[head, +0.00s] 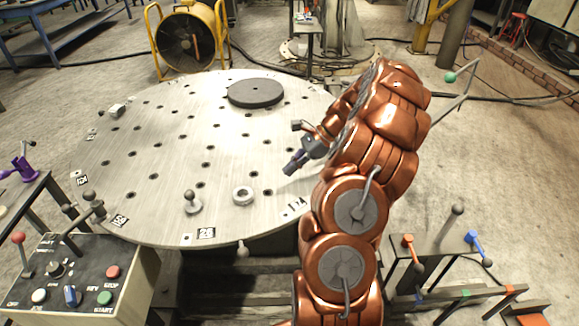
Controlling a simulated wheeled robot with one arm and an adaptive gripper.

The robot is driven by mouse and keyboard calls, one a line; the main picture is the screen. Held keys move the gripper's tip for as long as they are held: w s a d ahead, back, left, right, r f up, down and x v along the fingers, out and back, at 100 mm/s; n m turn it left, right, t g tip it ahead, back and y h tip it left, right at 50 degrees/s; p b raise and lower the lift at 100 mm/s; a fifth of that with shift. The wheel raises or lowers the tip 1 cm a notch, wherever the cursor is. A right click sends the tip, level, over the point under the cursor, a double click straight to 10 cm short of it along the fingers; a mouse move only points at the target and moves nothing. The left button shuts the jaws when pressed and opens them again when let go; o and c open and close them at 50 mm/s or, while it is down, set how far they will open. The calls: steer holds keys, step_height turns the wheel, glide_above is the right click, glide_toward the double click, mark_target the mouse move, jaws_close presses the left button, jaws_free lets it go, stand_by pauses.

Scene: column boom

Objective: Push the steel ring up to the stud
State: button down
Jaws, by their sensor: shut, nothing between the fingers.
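The steel ring (243,195) lies flat on the round, hole-studded metal table, near its front edge. A short metal post with a rounded top (192,203) stands on the table to the left of the ring; it looks like the stud. A clear gap of bare plate separates the two. My gripper (291,168) is shut and empty, to the right of the ring and a little farther back. It points left and down, apart from the ring. Its exact height above the plate is hard to tell.
A dark disc (255,93) lies toward the back of the round table (150,175). A control box (85,275) with knobs and levers stands at the front left. A lever rack (440,260) stands at the right.

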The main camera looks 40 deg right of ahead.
mark_target(274, 192)
steer(key=x, duration=0.7)
steer(key=shift+w+a+f+p, duration=0.1)
steer(key=shift+a+p, duration=0.25)
steer(key=shift+p, duration=0.05)
steer(key=shift+w+a, duration=0.25)
steer(key=shift+a, duration=0.25)
steer(key=shift+w+a, duration=0.25)
steer(key=shift+a, duration=0.25)
steer(key=shift+w+a, duration=0.25)
steer(key=shift+a, duration=0.35)
steer(key=shift+p, duration=0.3)
